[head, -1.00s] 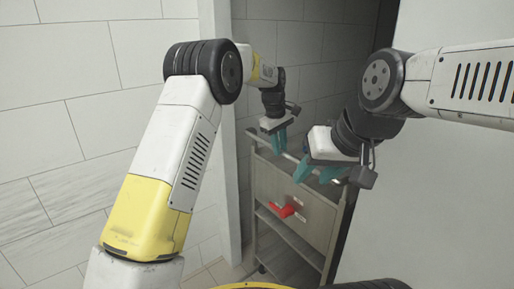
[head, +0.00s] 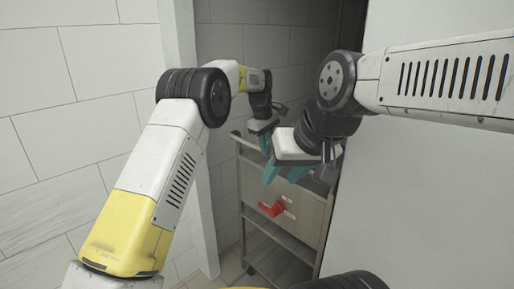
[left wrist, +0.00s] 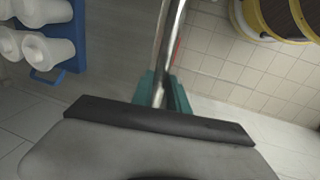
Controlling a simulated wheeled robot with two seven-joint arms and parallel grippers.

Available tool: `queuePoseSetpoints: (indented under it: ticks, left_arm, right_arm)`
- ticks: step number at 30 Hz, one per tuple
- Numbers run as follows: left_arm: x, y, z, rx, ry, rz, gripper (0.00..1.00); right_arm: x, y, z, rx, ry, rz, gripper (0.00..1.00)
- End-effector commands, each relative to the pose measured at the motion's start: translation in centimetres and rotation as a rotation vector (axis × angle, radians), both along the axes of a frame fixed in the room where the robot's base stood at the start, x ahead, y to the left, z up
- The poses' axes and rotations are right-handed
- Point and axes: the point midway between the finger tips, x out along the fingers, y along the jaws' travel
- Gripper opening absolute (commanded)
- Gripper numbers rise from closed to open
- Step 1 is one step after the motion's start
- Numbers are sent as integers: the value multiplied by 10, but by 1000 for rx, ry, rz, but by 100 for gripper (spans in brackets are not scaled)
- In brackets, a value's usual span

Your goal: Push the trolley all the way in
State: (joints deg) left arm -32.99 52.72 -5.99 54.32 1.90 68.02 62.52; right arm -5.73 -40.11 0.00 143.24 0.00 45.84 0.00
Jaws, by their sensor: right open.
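The trolley (head: 310,214) is a grey metal cart with a flat front panel and an open lower shelf. It stands upright in the narrow recess in the head view. A top rail runs along its upper edge. My left gripper (head: 262,143) is at this rail, and in the left wrist view its teal fingers (left wrist: 163,94) lie close on both sides of a shiny metal bar (left wrist: 170,45), shut on it. My right gripper (head: 285,173) is open and empty, in front of the trolley's upper front. It hides part of the top edge.
A white door post (head: 190,120) stands left of the recess and a plain white panel (head: 420,200) at its right. A red object (head: 270,209) sits on the trolley front.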

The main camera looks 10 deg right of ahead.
Motion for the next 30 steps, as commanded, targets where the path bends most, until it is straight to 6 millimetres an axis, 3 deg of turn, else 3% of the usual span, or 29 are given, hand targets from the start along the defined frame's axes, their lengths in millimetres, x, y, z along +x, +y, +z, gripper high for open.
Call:
queuePoseSetpoints:
  ticks: [1, 3, 14, 24, 30]
  left_arm:
    - [3, -5, 4, -13, -14, -1, 28]
    - [2, -5, 3, -13, -14, -1, 41]
    - [2, -2, 5, -8, -9, 0, 41]
    - [-4, 6, 57, -9, -13, -1, 41]
    - [-6, 9, 76, -9, -10, -1, 41]
  right_arm:
    - [0, 0, 0, 0, 0, 0, 42]
    - [0, 0, 0, 0, 0, 0, 42]
    - [0, 0, 0, 0, 0, 0, 42]
    - [0, 0, 0, 0, 0, 0, 42]
    - [0, 0, 0, 0, 0, 0, 42]
